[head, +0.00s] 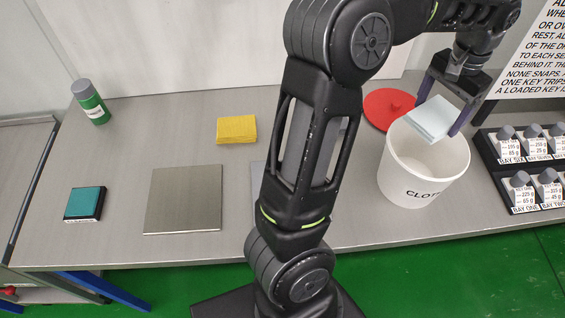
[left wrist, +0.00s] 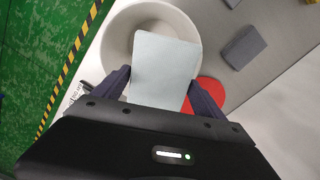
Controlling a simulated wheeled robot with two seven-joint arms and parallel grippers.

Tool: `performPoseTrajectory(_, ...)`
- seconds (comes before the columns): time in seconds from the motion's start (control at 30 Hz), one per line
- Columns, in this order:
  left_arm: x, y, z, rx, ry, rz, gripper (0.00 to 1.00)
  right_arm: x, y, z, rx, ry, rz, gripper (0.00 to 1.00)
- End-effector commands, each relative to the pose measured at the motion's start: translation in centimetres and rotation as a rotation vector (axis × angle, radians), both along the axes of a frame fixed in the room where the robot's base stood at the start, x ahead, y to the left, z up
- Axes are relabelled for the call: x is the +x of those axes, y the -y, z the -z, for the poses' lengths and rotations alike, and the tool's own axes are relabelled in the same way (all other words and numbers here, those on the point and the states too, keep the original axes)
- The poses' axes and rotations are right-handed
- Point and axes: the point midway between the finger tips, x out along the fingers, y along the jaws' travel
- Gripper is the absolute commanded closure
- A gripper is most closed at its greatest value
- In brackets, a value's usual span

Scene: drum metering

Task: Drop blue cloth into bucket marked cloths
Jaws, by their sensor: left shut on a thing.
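My left gripper (head: 450,103) is shut on a folded pale blue cloth (head: 434,119) and holds it over the mouth of a white bucket (head: 396,170) lettered "CLOT…", the rest of the word being cut off by the curve. In the left wrist view the cloth (left wrist: 163,72) sits between the two fingers of the gripper (left wrist: 160,90), with the rim of the bucket (left wrist: 116,40) around and below it. The cloth hides much of the bucket's inside. My right gripper is not in view.
A red round lid (head: 383,106) lies behind the bucket. A dark rack of labelled weights (head: 515,165) stands close on its right. On the left are a yellow cloth (head: 236,130), a metal plate (head: 183,198), a teal pad (head: 85,203) and a green bottle (head: 92,103).

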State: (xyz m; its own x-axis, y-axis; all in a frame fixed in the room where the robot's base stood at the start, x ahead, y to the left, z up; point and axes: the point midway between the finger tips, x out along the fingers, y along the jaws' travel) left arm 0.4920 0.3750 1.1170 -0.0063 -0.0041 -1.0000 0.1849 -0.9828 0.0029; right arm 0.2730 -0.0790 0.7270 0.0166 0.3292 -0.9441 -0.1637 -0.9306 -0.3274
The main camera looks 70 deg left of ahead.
Motion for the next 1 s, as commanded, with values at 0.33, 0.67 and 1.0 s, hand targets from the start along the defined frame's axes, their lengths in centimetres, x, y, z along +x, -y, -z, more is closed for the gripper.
performPoseTrajectory(0.33, 0.0, 0.0, -0.1, 0.000, 0.001, 0.001, 0.57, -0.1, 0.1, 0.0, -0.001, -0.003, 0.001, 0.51)
performPoseTrajectory(0.67, 0.0, 0.1, 1.7, 0.000, -0.001, 0.001, 0.57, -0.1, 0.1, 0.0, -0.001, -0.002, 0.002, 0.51)
performPoseTrajectory(1.0, 0.0, 0.0, 5.3, 0.000, -0.001, 0.000, 0.57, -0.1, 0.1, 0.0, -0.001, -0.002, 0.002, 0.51)
